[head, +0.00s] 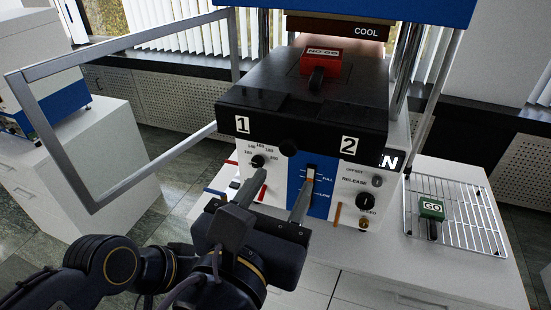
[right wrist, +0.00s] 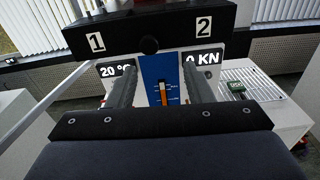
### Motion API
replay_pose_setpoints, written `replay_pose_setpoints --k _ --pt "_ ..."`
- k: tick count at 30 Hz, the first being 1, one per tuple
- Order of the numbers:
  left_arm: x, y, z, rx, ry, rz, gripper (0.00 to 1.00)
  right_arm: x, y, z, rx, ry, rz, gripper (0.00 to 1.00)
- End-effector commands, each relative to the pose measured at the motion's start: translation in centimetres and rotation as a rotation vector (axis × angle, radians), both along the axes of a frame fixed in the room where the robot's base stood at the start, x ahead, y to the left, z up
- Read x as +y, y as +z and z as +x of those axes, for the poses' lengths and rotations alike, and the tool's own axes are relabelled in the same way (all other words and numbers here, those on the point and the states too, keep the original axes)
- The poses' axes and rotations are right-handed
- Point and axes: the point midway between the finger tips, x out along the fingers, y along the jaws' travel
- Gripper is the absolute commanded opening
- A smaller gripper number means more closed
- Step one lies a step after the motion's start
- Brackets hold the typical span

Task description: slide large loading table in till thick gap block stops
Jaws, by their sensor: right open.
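The large loading table (head: 270,122) is a black slab in the press, with labels 1 and 2 on its front and a round dark knob (head: 288,147) at the middle. It also shows at the top of the right wrist view (right wrist: 130,35). A green GO block (head: 432,209) lies on a wire rack at the right. I cannot tell which is the thick gap block. My right gripper (head: 284,182) is open and empty, below and in front of the knob, before the control panel. My left gripper is not in view.
A hinged grey guard frame (head: 52,140) stands open to the left of the press. The blue upper press part (head: 370,12) and its posts stand over the slab. The wire rack (head: 470,215) is on the white counter at right.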

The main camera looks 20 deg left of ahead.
Motion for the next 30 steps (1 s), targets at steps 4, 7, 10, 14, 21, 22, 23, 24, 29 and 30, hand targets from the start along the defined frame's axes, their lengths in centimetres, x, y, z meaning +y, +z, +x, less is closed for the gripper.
replay_pose_setpoints --k 4,7,10,14,21,22,23,24,29,30 --pt "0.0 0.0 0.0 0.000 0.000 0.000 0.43 1.4 0.8 -0.9 -0.057 0.030 -0.043 0.47" --pt "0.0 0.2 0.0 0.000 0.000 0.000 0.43 1.2 0.9 0.3 -0.057 0.027 -0.044 0.47" --pt "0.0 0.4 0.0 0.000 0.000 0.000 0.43 1.2 0.9 2.0 -0.056 0.027 -0.044 0.47" --pt "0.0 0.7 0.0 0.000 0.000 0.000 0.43 1.1 0.8 4.1 -0.054 0.028 -0.043 0.47" --pt "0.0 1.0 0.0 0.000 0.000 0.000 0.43 1.0 0.7 6.3 -0.054 0.030 -0.042 0.47" --pt "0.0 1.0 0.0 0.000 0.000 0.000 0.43 1.0 0.7 6.4 -0.054 0.030 -0.042 0.47" --pt "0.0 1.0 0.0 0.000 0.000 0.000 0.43 1.0 0.7 6.5 -0.055 0.030 -0.041 0.47" --pt "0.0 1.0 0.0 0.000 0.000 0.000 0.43 1.0 0.7 6.5 -0.055 0.030 -0.041 0.47" --pt "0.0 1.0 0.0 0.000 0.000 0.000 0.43 1.0 0.7 6.5 -0.054 0.031 -0.041 0.47" --pt "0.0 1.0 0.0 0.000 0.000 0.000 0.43 1.0 0.7 6.5 -0.054 0.031 -0.040 0.44"
